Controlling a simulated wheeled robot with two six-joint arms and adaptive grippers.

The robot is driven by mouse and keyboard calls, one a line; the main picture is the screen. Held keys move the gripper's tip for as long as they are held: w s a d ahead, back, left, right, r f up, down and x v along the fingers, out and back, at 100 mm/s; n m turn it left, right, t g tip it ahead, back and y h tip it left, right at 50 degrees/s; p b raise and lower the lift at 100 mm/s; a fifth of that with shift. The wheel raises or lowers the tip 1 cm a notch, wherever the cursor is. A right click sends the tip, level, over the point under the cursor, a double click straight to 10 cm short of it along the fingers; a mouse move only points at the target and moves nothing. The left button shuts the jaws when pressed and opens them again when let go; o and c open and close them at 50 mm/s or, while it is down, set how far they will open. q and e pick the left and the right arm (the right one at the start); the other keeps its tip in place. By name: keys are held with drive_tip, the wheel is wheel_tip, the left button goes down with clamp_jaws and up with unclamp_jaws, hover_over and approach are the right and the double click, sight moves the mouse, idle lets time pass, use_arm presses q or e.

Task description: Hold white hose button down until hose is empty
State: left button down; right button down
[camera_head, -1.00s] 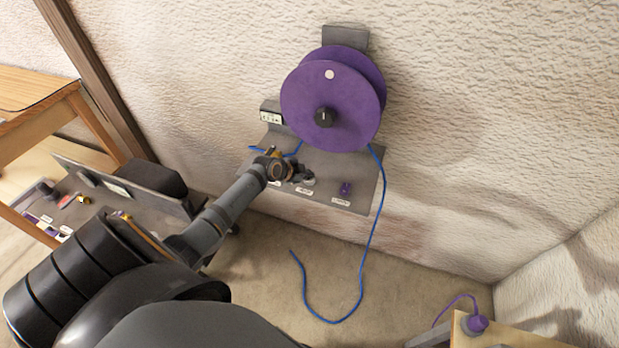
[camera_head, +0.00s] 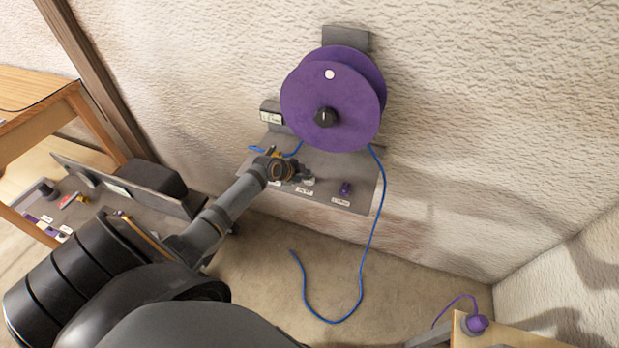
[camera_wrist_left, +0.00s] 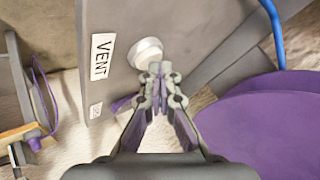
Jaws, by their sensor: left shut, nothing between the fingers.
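A white round button (camera_wrist_left: 147,52) sits on a grey panel beside a label reading VENT (camera_wrist_left: 102,57) in the left wrist view. In the head view the button (camera_head: 308,181) is partly hidden by my gripper. My left gripper (camera_wrist_left: 158,76) is shut and empty, its fingertips at the button's edge. I cannot tell whether they press it. A blue hose (camera_head: 366,245) hangs from a large purple reel (camera_head: 318,95) and curls on the floor. My right gripper is not in view.
A purple button (camera_head: 346,189) is on the same panel (camera_head: 340,165). A small box with a pale face (camera_head: 271,117) is left of the reel. A wooden table (camera_head: 35,100) and another panel are at left; a wooden surface (camera_head: 500,335) is at lower right.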

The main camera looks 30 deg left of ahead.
use_arm(q)
drive_tip(key=shift+r, duration=0.1)
idle(0.6)
drive_tip(key=shift+r+p, duration=0.75)
drive_tip(key=shift+r, duration=0.1)
wheel_tip(320, 180, up, 5)
drive_tip(key=p, duration=0.4)
